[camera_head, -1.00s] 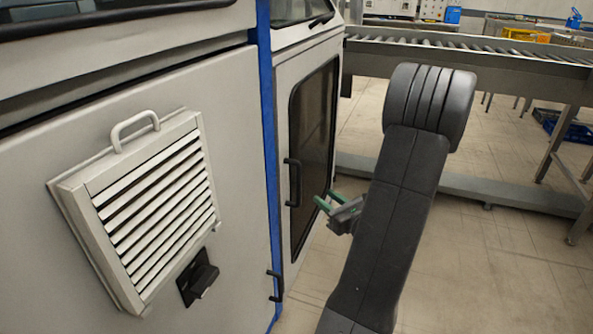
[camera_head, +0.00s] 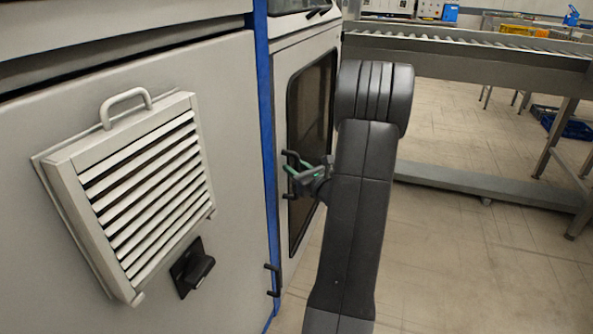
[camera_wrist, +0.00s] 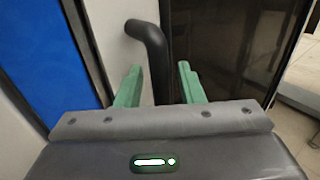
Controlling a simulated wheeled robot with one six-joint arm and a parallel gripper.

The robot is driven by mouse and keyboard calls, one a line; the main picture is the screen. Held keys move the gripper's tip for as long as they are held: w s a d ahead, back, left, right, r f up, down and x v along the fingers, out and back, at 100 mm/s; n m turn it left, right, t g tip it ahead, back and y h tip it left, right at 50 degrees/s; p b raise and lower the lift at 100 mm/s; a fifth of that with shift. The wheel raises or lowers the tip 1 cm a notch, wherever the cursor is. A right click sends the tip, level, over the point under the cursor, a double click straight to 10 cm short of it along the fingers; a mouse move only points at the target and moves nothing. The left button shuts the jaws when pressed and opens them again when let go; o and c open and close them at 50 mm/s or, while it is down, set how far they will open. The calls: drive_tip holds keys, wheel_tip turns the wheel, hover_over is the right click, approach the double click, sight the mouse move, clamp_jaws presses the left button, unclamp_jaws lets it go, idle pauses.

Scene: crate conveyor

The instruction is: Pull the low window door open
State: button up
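The low window door (camera_head: 325,88) has a dark pane in a light frame and appears shut in the side of the grey machine. Its black bar handle (camera_head: 290,160) stands upright near the door's left edge. In the wrist view, the handle (camera_wrist: 157,60) rises between the two green fingers of my gripper (camera_wrist: 160,88). My gripper (camera_head: 298,170) also shows in the head view, at the handle. The fingers are apart, one on each side of the handle, with a gap visible to the right finger. The handle's lower part is hidden behind the gripper body.
A blue post (camera_head: 264,150) runs beside the door. A louvred vent (camera_head: 150,190) and a black latch (camera_head: 192,268) are on the panel to the left. A roller conveyor (camera_head: 470,50) stands behind. The floor (camera_head: 470,260) to the right is clear.

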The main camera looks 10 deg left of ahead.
clamp_jaws()
